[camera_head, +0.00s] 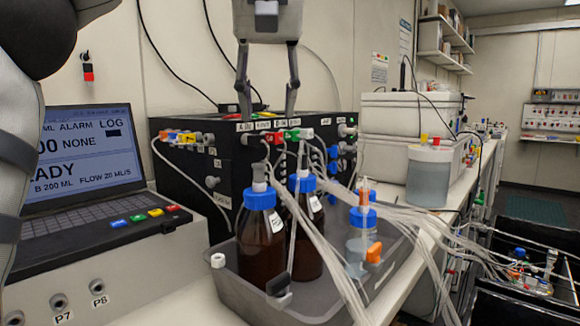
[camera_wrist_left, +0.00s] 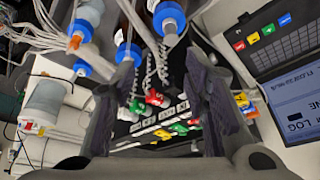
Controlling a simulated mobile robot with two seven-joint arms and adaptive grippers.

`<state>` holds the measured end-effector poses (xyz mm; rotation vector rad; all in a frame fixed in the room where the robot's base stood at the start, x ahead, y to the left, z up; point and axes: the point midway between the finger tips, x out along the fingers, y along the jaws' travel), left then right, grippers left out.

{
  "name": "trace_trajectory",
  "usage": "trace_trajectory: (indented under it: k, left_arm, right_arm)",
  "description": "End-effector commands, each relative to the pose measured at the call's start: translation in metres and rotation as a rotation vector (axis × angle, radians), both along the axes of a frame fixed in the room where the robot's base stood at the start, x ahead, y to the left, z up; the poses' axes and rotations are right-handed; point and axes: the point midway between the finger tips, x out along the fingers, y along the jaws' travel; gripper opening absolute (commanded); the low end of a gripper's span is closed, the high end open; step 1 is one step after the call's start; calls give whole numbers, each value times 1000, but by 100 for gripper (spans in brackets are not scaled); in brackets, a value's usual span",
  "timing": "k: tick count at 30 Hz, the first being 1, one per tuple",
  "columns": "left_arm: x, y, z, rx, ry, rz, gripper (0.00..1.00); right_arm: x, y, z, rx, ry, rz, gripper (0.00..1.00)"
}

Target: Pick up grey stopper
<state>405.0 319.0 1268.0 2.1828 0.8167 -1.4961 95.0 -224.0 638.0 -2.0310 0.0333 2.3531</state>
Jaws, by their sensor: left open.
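My left gripper (camera_head: 267,114) hangs fingers-down above the top front of a black box (camera_head: 205,165). It is open, with nothing between its fingers; the wrist view also shows both fingers (camera_wrist_left: 160,62) apart. Below it is a row of coloured fittings. It includes a grey fitting (camera_head: 251,140), a red one (camera_head: 275,138) and a green one (camera_head: 292,135). A grey piece (camera_head: 259,175) also tops the left brown bottle. I cannot tell which is the grey stopper. My right gripper is out of view.
Brown bottles with blue caps (camera_head: 260,198) and a syringe-like vessel (camera_head: 357,240) stand in a grey tray (camera_head: 300,300) before the box. Many clear tubes (camera_head: 335,240) run rightward. A laptop (camera_head: 90,170) is left; white boxes (camera_head: 405,115) and a lidded container (camera_head: 428,180) are right.

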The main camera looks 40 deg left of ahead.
Motion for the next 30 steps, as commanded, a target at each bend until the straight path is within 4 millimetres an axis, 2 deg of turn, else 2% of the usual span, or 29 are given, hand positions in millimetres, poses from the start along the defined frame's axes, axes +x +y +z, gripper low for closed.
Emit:
trace_trajectory:
  k: [2, 9, 14, 19, 22, 28, 29, 30]
  left_arm:
    - [-2, 1, 1, -2, -9, 0, 41]
    - [14, 14, -50, -5, -1, -3, 41]
    - [19, 18, -69, -5, -3, -3, 41]
    - [27, 27, -101, -6, -1, -4, 41]
    - [29, 30, -109, -4, -6, -2, 41]
    - [29, 30, -108, -3, -13, -2, 41]
    - [29, 30, -108, -3, -13, -2, 39]
    - [29, 30, -108, -3, -13, -2, 30]
  right_arm:
    - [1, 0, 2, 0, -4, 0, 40]
    - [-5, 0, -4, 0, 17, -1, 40]
    - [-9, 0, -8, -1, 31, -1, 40]
    - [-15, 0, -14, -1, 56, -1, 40]
    - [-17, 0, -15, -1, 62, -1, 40]
    - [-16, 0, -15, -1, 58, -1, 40]
    - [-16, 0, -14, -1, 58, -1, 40]
    - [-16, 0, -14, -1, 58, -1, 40]
